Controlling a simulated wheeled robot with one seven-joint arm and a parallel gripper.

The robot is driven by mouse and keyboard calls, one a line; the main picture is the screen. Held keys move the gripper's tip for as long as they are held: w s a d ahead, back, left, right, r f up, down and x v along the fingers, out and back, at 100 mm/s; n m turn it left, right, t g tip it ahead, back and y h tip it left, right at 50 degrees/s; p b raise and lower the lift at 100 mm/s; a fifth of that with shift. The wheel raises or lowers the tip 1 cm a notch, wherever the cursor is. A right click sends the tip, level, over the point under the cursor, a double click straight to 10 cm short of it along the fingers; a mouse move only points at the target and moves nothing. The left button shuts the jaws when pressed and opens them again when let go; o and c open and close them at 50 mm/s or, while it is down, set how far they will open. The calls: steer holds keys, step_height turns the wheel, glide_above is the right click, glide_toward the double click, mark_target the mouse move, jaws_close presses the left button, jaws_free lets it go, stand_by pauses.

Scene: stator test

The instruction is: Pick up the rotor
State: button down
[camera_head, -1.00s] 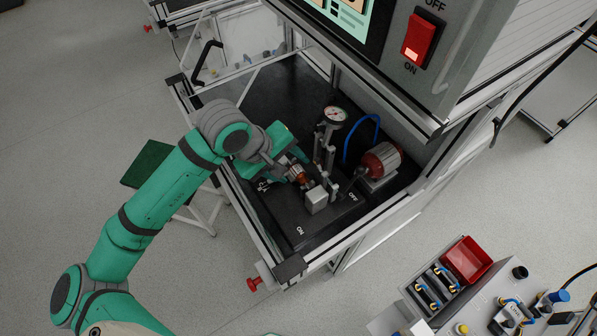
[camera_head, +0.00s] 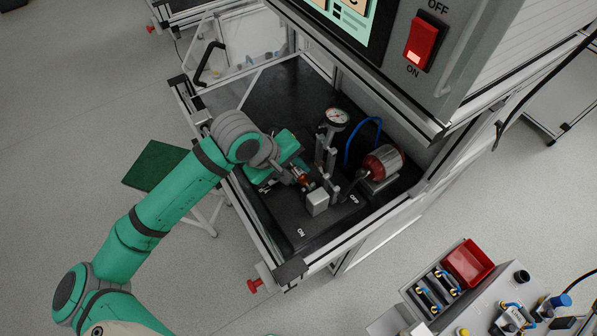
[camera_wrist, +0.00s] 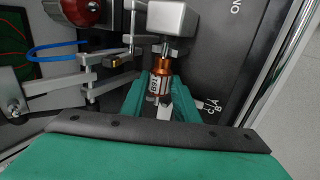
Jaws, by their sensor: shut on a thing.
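The rotor (camera_wrist: 162,82) is a small cylinder with copper-orange ends, a label and a steel shaft. It also shows small in the head view (camera_head: 303,179). My gripper (camera_wrist: 157,97) is shut on the rotor, with one green finger on each side of it. In the wrist view the shaft points toward a grey metal block (camera_wrist: 160,19). I cannot tell whether the shaft touches the block. In the head view my gripper hides part of the rotor.
A dial gauge (camera_head: 336,117) on a stand and a red motor (camera_head: 382,163) with a blue hose stand close by on the black bench plate. A frame surrounds the bench. A control box with a red switch (camera_head: 425,40) overhangs the right side.

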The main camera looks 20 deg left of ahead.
mark_target(293, 165)
steer(key=shift+r, duration=0.1)
steer(key=r, duration=0.3)
steer(key=shift+s+a+r, duration=0.15)
steer(key=shift+s+r, duration=0.1)
steer(key=s+a+r, duration=0.8)
steer(key=s+r, duration=0.1)
steer(key=s, duration=0.1)
steer(key=shift+s+r, duration=0.15)
steer(key=shift+s, duration=0.15)
steer(key=shift+a, duration=0.1)
steer(key=shift+r, duration=2.5)
